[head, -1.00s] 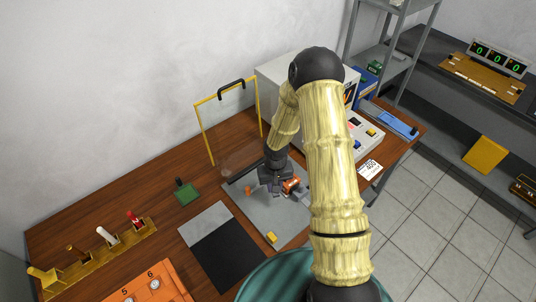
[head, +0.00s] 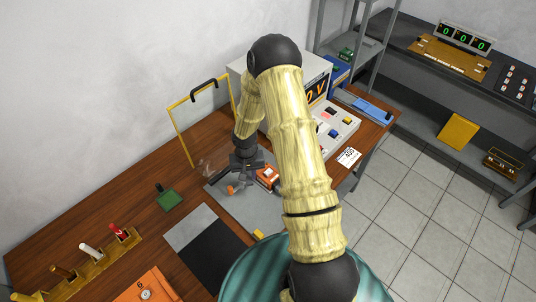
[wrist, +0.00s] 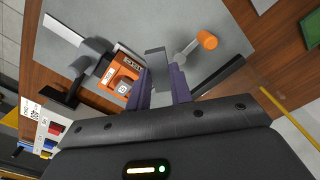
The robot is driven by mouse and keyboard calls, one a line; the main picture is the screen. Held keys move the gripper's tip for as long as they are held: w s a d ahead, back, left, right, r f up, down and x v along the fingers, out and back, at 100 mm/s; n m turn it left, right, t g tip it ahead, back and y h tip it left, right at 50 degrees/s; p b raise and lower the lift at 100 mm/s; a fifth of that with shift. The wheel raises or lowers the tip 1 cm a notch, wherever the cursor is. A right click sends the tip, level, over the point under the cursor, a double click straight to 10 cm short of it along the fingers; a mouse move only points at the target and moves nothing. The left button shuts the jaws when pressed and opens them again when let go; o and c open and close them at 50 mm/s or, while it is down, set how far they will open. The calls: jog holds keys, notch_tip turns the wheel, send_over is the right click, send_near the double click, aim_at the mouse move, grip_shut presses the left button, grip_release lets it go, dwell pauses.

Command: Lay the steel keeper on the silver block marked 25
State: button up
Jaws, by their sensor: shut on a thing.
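My gripper (wrist: 163,84) has its purple fingers shut on a grey metal piece, which looks like the steel keeper (wrist: 155,62). The piece sticks out beyond the fingertips, over the grey base plate (wrist: 150,22). An orange device (wrist: 121,78) with a small pale square face is close beside the fingers; the marking on that face is too small to read. It also shows in the head view (head: 267,175), beside my gripper (head: 243,164). I cannot make out which surface is the silver block marked 25.
A lever with an orange knob (wrist: 207,40) stands on the plate on the other side of the fingers. A dark bar (wrist: 218,75) lies close by. A yellow frame (head: 180,130) stands behind, and a box with a display (head: 318,90) is to the right.

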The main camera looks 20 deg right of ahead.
aim_at(268, 171)
jog(key=d+r+m+p, duration=0.1)
jog(key=d+m, duration=0.1)
jog(key=m, duration=0.1)
jog(key=w+d+r+m+p, duration=0.1)
jog(key=d+m, duration=0.2)
jog(key=w+d+r+m+p, duration=0.1)
jog(key=d+m+p, duration=0.1)
jog(key=d+m, duration=0.1)
jog(key=shift+r+m, duration=0.25)
jog(key=shift+m, duration=0.15)
jog(key=shift+d+m, duration=0.25)
jog(key=shift+m, duration=0.15)
jog(key=shift+f, duration=0.1)
jog(key=shift+f+b, duration=2.45)
jog(key=shift+f, duration=0.3)
jog(key=shift+f, duration=0.2)
jog(key=o, duration=1)
jog(key=shift+c, duration=0.4)
